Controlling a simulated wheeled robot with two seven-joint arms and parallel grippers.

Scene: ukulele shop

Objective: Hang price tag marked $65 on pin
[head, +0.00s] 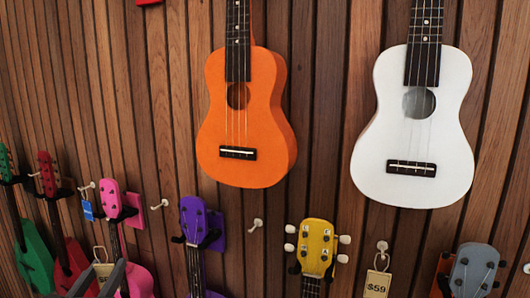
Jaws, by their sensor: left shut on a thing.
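My left gripper (108,265) is at the bottom left, its two dark fingers on either side of a tan price tag (103,271) with a string loop above it. It is shut on this tag, whose marking I cannot read. White pins stick out of the wall between the ukuleles: one pin (160,204) right of the pink ukulele and another pin (256,225) right of the purple one are bare. A tan tag marked $59 (376,285) hangs from a pin (382,246) right of the yellow ukulele. My right gripper is not in view.
A blue tag (87,211) hangs left of the pink ukulele (110,200). Purple (194,218), yellow (317,243) and grey (474,268) ukuleles hang along the lower row. Orange (245,120) and white (420,125) ukuleles hang above on the slatted wood wall.

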